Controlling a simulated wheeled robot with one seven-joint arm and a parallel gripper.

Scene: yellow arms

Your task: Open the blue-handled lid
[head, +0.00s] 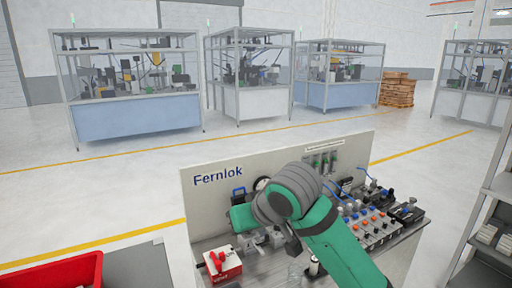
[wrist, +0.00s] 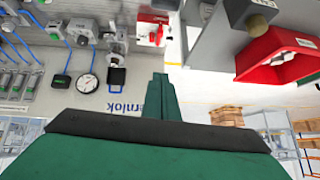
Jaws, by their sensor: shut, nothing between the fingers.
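A dark part with a blue loop-shaped handle (head: 238,194) stands by the Fernlok panel in the head view, just left of my wrist. In the wrist view, which is upside down, a black block with a blue edge (wrist: 116,74) appears to be the same part; I cannot tell whether its lid is open. My green gripper (wrist: 160,80) is shut and empty, to the right of that block in the wrist view and apart from it in the picture. In the head view my arm hides part of the bench, and the fingertips do not show clearly.
A red and white box (head: 222,264) stands at the bench's front left. Valves and buttons (head: 372,222) fill the right side. A round gauge (wrist: 88,83) is near the black block. A red bin (head: 60,274) and a grey shelf (head: 490,215) flank the bench.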

